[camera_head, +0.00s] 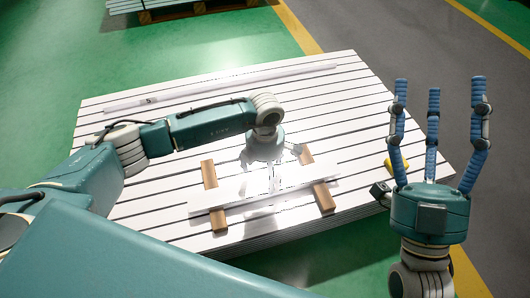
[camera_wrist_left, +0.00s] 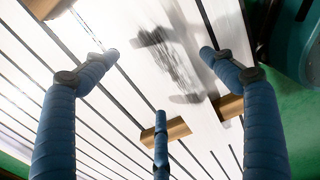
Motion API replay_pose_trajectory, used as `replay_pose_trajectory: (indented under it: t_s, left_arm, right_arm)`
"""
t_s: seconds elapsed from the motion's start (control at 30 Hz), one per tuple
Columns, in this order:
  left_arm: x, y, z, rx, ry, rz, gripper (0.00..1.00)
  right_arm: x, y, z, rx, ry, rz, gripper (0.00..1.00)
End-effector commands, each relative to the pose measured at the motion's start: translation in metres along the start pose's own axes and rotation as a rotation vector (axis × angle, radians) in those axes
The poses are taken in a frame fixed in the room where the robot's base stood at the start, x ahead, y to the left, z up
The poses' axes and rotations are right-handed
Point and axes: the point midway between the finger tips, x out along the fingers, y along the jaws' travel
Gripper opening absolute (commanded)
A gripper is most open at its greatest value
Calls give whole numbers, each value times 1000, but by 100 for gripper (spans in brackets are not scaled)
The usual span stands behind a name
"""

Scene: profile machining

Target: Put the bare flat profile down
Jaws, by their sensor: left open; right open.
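The bare flat profile (camera_head: 228,191) is a long white plate lying across two wooden blocks, the left block (camera_head: 210,178) and the right block (camera_head: 323,192), on the slatted white stack. My left gripper (camera_head: 270,184) points down over its middle; its fingers look washed out there. In the left wrist view its three blue fingers (camera_wrist_left: 160,72) are spread open above the white plate, with a dark blurred shadow between them. Whether the fingertips touch the plate I cannot tell. My right gripper (camera_head: 430,100) is open and empty, fingers up, at the right.
The stack of white slats (camera_head: 135,205) fills the middle of the view. Another long white profile (camera_head: 225,86) lies along its far side. A small yellow item (camera_head: 389,163) is near the right edge. A second stack (camera_head: 175,8) stands at the back.

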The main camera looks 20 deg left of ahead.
Motion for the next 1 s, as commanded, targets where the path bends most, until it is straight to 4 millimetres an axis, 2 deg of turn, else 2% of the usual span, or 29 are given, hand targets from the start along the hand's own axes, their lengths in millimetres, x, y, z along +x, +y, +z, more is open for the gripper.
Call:
replay_pose_trajectory:
  t_s: [0.03, 0.3, 0.5, 0.7, 1.0]
  left_arm:
    - [-11, 1, 1, 0, -2, 1, 84]
    - [-53, 1, 0, 0, -2, 2, 84]
    - [-78, 0, 1, 0, -2, 1, 84]
    - [-89, 0, 0, -1, -1, 1, 84]
    - [-90, 0, 0, -1, -1, 0, 84]
  right_arm:
    - [2, 1, 10, -3, -53, 2, 69]
    - [-12, 9, 74, -16, -348, 15, 69]
    - [-30, 14, 108, -21, -520, 25, 69]
    - [-42, 16, 125, -23, -603, 29, 69]
    - [-44, 17, 127, -24, -615, 30, 69]
